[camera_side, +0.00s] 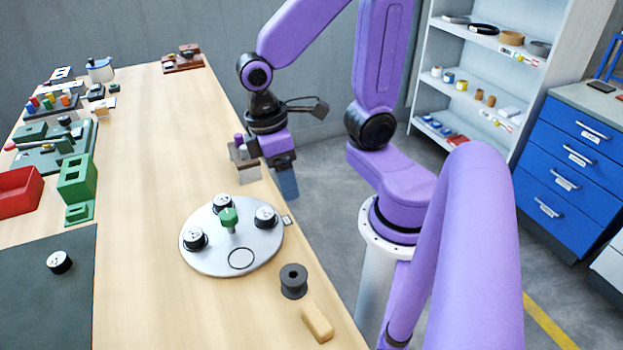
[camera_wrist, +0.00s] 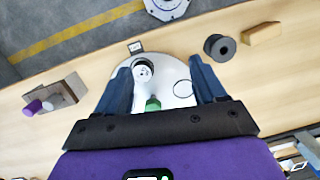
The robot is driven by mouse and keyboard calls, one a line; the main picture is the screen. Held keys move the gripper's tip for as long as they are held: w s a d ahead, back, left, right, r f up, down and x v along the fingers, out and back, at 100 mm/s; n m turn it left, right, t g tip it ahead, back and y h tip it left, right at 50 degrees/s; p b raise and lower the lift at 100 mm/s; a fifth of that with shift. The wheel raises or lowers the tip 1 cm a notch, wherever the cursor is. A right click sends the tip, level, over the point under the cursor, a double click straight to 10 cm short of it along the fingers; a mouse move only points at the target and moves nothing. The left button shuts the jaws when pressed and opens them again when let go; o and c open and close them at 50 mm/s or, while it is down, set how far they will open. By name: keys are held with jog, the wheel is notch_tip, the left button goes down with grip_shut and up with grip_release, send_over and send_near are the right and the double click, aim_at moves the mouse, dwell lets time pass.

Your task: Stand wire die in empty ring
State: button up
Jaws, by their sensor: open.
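The round pale plate (camera_side: 208,262) carries three similar dies and a green center knob (camera_side: 228,216). The empty ring (camera_side: 240,258) is a dark outline near the plate's front edge; it also shows in the wrist view (camera_wrist: 182,88). My gripper (camera_side: 288,182) hangs near the table's right edge, behind the plate, open and empty. In the wrist view its blue fingers (camera_wrist: 160,68) frame part of the plate and one seated die (camera_wrist: 143,70).
A dark spool (camera_side: 293,281) and a tan block (camera_side: 317,323) lie in front of the plate. A grey-brown holder (camera_side: 245,172) is close beside my gripper. A green stand (camera_side: 78,180) and red bin (camera_side: 20,193) are at left. Table between is clear.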

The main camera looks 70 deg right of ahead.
jog(key=s+a+r+n+t+y, duration=0.1)
jog(key=s+n+t, duration=0.1)
jog(key=s+n, duration=0.3)
jog(key=shift+s+a+r, duration=0.25)
jog(key=shift+s, duration=0.25)
